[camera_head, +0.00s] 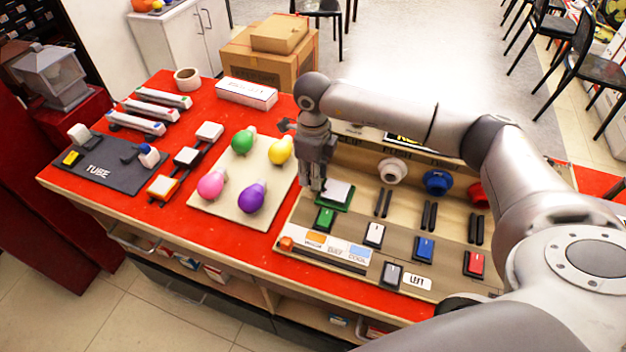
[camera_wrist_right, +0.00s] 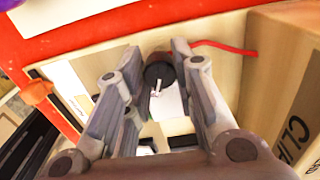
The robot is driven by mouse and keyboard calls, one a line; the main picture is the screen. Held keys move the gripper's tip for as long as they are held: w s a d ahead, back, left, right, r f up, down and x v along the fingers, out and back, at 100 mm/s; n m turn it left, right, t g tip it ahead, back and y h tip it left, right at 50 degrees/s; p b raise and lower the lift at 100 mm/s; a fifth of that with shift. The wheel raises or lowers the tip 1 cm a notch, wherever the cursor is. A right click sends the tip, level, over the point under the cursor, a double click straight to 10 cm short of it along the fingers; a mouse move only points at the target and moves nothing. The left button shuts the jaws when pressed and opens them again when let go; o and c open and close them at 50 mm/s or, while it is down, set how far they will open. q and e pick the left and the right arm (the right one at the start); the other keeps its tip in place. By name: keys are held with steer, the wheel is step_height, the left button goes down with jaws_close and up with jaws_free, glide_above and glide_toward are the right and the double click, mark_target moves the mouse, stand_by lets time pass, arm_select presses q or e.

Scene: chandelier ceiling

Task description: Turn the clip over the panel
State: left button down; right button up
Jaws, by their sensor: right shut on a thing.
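The panel (camera_head: 337,190) is a white square on a green base, lying near the left end of the wooden board. My right gripper (camera_head: 317,187) points down at the panel's left edge. In the right wrist view its fingers (camera_wrist_right: 157,60) are shut on a dark round piece (camera_wrist_right: 158,66), which looks like the clip. Part of the white panel (camera_wrist_right: 170,106) shows between the fingers. The fingers hide most of the clip, and I cannot tell which way it is turned. My left gripper is out of view.
Pairs of upright black bars (camera_head: 429,215) stand right of the panel, with round sockets (camera_head: 437,182) behind and switches (camera_head: 423,249) in front. A board with coloured bulbs (camera_head: 250,195) lies left. A wall lettered "CLI" (camera_wrist_right: 297,125) is close to the right gripper.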

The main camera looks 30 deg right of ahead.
steer(key=n+b, duration=0.2)
steer(key=n, duration=0.1)
steer(key=shift+n+b, duration=0.75)
steer(key=shift+n, duration=0.05)
steer(key=shift+r, duration=0.1)
steer(key=o, duration=1)
step_height(320, 180, up, 12)
stand_by(0.4)
